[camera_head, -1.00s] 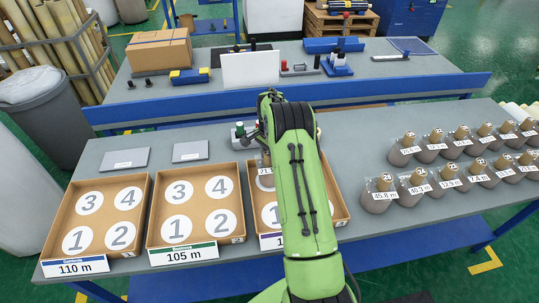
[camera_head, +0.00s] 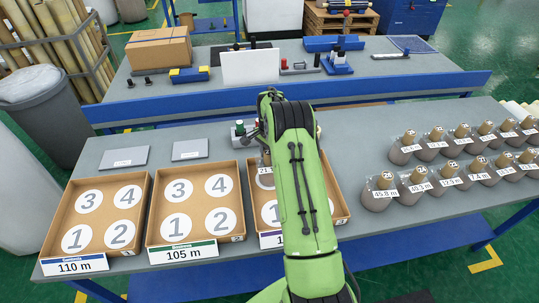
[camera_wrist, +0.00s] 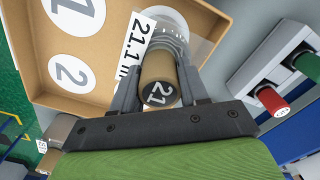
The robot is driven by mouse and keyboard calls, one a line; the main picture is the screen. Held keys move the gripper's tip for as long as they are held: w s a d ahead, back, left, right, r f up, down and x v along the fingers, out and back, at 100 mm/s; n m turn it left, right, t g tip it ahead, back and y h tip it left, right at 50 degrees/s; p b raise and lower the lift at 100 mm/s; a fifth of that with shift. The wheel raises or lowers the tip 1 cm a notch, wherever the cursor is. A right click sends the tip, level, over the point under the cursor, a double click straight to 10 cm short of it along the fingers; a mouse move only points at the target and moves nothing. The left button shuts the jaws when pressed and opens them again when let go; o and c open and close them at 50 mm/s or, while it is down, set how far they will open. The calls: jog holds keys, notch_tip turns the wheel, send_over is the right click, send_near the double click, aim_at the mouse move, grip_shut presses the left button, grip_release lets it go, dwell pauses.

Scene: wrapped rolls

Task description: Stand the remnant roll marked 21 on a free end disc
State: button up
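The remnant roll marked 21 (camera_wrist: 158,84) shows its brown core and black end mark in the wrist view, with a clear wrap and a 21.1 m label. My gripper (camera_wrist: 160,75) has a finger on each side of the core and looks shut on it. The roll is over the far left part of the third tray (camera_wrist: 25,45), at a white disc (camera_wrist: 165,18) it partly covers. Discs 1 (camera_wrist: 75,12) and 2 (camera_wrist: 68,72) there look bare. In the head view my arm hides most of the roll and tray; whether its base touches the disc is unclear.
Two trays at left, marked 110 m (camera_head: 62,250) and 105 m (camera_head: 150,240), have several bare numbered discs. Several wrapped rolls (camera_head: 378,200) stand in rows at right. A fixture with red and green knobs (camera_wrist: 270,98) stands close beside the tray.

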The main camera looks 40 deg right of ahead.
jog(key=o, duration=0.5)
jog(key=shift+c, duration=0.2)
notch_tip(320, 180, up, 16)
jog(key=p, duration=0.1)
jog(key=shift+f, duration=0.15)
